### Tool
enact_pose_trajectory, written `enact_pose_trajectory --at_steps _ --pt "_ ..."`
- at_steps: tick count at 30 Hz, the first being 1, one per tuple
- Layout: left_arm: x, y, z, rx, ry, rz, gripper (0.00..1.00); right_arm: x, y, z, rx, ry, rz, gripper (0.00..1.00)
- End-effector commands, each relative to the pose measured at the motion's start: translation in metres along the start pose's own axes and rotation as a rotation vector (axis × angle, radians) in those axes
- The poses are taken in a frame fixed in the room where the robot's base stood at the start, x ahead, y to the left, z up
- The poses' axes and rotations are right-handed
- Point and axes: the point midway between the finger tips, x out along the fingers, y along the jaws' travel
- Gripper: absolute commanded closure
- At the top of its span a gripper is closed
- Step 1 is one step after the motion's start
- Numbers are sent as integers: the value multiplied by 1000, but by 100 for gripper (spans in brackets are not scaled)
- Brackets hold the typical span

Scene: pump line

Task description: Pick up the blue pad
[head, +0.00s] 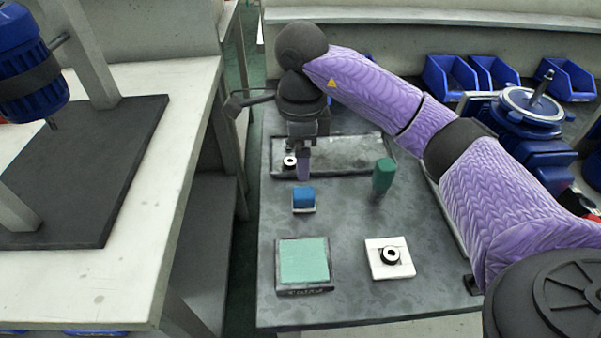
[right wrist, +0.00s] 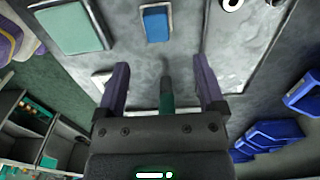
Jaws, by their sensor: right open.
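The blue pad (head: 304,195) sits on a small pale holder in the middle of the grey table. It also shows near the top of the right wrist view (right wrist: 156,23). My right gripper (head: 303,176) is above the table, just behind the pad in the head view. In the right wrist view its two purple fingers (right wrist: 160,62) are spread with nothing held between them, and the pad lies beyond their tips, apart from them. My left gripper is not in view.
A teal pad (head: 304,261) on a dark base is at the front left. An upright green handle (head: 383,174) stands right of the blue pad. A shallow tray (head: 350,170) lies behind. Blue bins (head: 450,76) stand at the back.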

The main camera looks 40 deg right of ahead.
Motion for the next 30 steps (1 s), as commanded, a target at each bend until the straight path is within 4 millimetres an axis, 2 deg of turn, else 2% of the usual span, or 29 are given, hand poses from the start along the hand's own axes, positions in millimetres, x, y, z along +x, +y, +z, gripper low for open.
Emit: enact_pose_trajectory --at_steps 6,11,15,17,22,23,30 --pt "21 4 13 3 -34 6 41 42 0 0 1 3 6 12" --pt "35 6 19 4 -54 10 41 67 0 -2 1 1 6 12" --pt "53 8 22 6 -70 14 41 97 1 -4 1 3 8 12" --pt "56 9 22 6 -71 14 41 103 1 -4 0 1 6 12" --pt "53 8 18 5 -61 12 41 98 1 -4 0 -2 1 12" --pt "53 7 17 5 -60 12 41 98 1 -4 0 -2 1 14" --pt "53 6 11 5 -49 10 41 98 1 -4 0 -1 2 65"
